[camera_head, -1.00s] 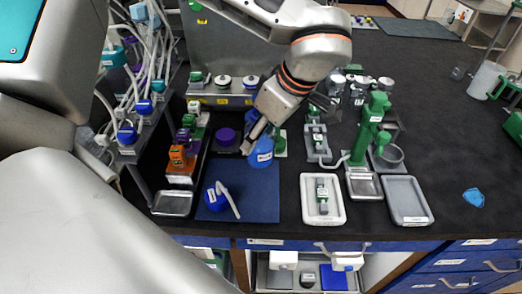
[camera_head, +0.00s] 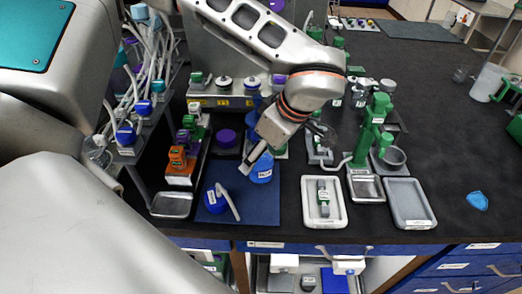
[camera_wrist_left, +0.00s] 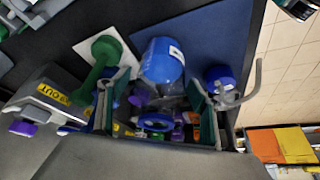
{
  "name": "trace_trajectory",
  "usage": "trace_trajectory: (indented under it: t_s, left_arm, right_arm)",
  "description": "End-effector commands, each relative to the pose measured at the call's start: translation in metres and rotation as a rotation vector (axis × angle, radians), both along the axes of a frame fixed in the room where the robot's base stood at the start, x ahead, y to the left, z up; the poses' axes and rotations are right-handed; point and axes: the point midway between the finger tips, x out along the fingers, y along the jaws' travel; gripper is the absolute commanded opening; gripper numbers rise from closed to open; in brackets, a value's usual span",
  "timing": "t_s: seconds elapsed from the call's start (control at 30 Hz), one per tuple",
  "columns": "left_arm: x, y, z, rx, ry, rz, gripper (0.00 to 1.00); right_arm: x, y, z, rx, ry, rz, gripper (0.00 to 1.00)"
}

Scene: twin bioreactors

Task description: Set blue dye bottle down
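The blue dye bottle (camera_head: 263,171) is at the back right of the dark blue mat (camera_head: 262,210), under my left gripper (camera_head: 255,158). In the left wrist view, the blue bottle (camera_wrist_left: 162,61) lies between the two dark green fingers of my left gripper (camera_wrist_left: 160,82), with one finger close on each side. My right gripper is not in view.
A blue-capped item with a pale tube (camera_head: 215,200) stands on the mat's left part. A metal tray (camera_head: 171,205) and an orange-and-purple rack (camera_head: 180,172) are to the left. White trays (camera_head: 323,203) and a green stand (camera_head: 370,135) are to the right.

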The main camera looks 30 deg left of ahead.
Motion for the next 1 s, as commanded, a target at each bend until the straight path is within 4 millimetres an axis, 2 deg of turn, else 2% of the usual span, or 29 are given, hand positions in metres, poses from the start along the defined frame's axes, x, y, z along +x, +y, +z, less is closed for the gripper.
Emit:
trace_trajectory:
  t_s: [0.27, 0.43, 0.8, 1.0]
  left_arm:
    - [0.000, 0.000, 0.001, 0.000, 0.000, 0.001, 0.64]
    - [0.001, -0.003, 0.011, -0.001, -0.004, 0.001, 0.64]
    - [0.000, -0.033, 0.077, 0.001, -0.007, 0.000, 0.64]
    - [-0.001, -0.044, 0.103, 0.001, -0.003, 0.001, 0.64]
  right_arm:
    - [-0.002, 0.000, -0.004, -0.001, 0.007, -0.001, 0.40]
    - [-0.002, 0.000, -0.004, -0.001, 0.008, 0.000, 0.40]
    - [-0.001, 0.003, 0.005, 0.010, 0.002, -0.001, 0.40]
    - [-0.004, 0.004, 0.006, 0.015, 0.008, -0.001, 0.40]
